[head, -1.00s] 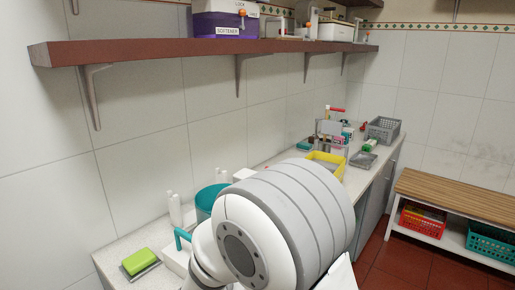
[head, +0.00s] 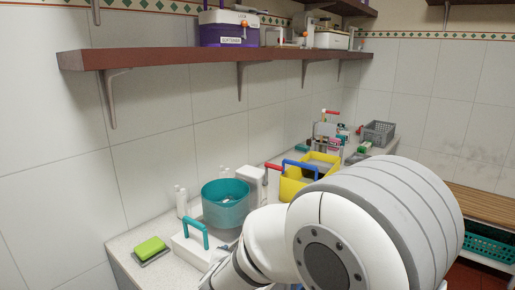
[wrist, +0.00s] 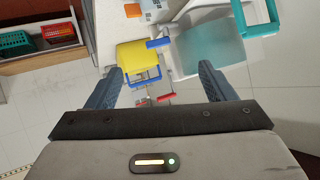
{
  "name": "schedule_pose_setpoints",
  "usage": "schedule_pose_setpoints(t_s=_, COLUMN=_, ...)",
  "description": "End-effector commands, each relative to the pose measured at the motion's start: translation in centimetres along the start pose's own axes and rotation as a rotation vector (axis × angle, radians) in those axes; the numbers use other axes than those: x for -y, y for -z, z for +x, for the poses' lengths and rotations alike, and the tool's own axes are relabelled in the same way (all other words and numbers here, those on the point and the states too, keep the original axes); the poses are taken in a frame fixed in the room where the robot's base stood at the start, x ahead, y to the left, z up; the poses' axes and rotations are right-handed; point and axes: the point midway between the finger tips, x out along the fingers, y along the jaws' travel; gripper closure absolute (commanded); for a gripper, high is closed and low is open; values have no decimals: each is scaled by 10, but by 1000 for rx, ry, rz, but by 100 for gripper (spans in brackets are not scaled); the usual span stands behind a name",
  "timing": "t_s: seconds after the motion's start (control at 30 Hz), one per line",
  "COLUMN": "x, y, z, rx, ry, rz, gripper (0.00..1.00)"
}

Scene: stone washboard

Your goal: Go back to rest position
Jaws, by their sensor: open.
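My gripper (wrist: 158,82) shows in the wrist view with its two dark fingers spread wide apart and nothing held between them. Beyond the fingers, the yellow basket (wrist: 138,57) and the teal tub (wrist: 210,48) appear on the counter, seen from an odd angle. I cannot tell the exact distance to them. In the head view my white arm fills the lower right and hides my gripper.
The counter holds a green sponge (head: 150,246), a teal tub (head: 226,203), a yellow basket (head: 310,178) and a grey crate (head: 379,133). A brown shelf (head: 190,59) with a purple softener box (head: 228,28) hangs above. A bench stands at right.

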Motion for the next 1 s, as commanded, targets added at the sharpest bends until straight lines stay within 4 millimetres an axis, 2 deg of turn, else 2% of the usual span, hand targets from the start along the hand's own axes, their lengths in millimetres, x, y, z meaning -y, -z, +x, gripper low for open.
schedule_pose_setpoints(t_s=0.17, x=-3, y=25, z=-14, rx=86, ry=141, rz=14, gripper=24)
schedule_pose_setpoints(t_s=0.27, x=-11, y=38, z=-32, rx=164, ry=231, rz=-3, gripper=24)
schedule_pose_setpoints(t_s=0.37, x=-30, y=45, z=-57, rx=260, ry=297, rz=-47, gripper=24)
schedule_pose_setpoints(t_s=0.47, x=-60, y=44, z=-87, rx=365, ry=320, rz=-112, gripper=24)
schedule_pose_setpoints(t_s=0.57, x=-100, y=37, z=-118, rx=476, ry=288, rz=-184, gripper=24)
schedule_pose_setpoints(t_s=0.7, x=-160, y=24, z=-161, rx=619, ry=175, rz=-266, gripper=24)
schedule_pose_setpoints(t_s=0.8, x=-195, y=16, z=-185, rx=694, ry=87, rz=-297, gripper=24)
schedule_pose_setpoints(t_s=0.9, x=-217, y=11, z=-201, rx=744, ry=23, rz=-313, gripper=24)
schedule_pose_setpoints(t_s=1.0, x=-224, y=8, z=-209, rx=767, ry=-8, rz=-321, gripper=24)
